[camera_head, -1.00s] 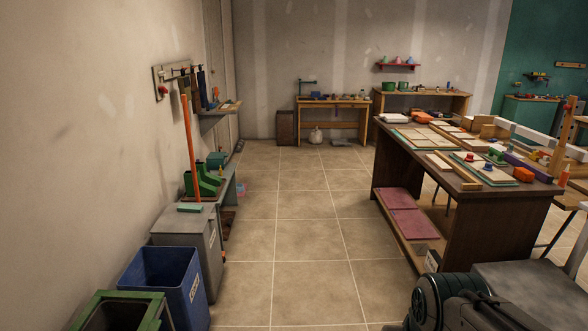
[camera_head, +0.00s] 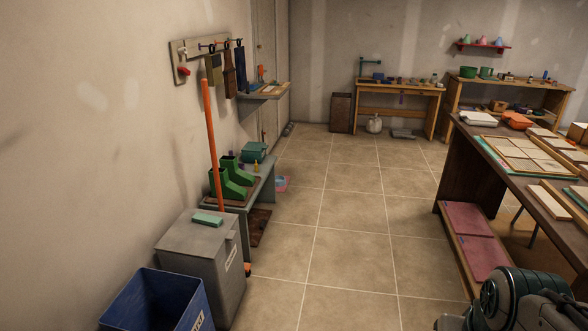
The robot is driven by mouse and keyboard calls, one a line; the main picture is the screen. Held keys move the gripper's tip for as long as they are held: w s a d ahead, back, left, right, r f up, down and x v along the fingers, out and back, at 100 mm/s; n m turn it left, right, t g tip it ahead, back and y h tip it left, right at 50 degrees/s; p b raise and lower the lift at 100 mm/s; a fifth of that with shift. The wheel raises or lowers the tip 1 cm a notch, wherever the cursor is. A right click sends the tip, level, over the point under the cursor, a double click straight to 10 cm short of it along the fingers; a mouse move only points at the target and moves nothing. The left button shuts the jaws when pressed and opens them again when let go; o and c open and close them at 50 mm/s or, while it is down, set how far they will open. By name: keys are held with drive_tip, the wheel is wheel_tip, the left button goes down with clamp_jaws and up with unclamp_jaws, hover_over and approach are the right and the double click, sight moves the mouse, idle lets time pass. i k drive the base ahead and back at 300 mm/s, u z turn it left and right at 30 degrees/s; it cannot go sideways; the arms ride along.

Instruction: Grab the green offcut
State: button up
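A small green block (camera_head: 207,220), which looks like the green offcut, lies flat on the lid of the grey bin (camera_head: 190,245) at the lower left, near the wall. Nothing covers it. Part of my own arm shows at the lower right corner. My gripper's fingers do not show in this view.
A blue bin (camera_head: 150,302) stands in front of the grey bin. An orange pole (camera_head: 209,140) leans behind it. A dark workbench (camera_head: 470,165) is at the right. The tiled floor (camera_head: 345,215) between is clear.

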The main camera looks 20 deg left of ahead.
sight(205, 219)
drive_tip(key=u, duration=0.1)
drive_tip(key=i, duration=1.55)
drive_tip(key=u, duration=0.8)
drive_tip(key=i, duration=1.25)
drive_tip(key=u, duration=1.85)
drive_tip(key=i, duration=0.9)
drive_tip(key=u, duration=0.6)
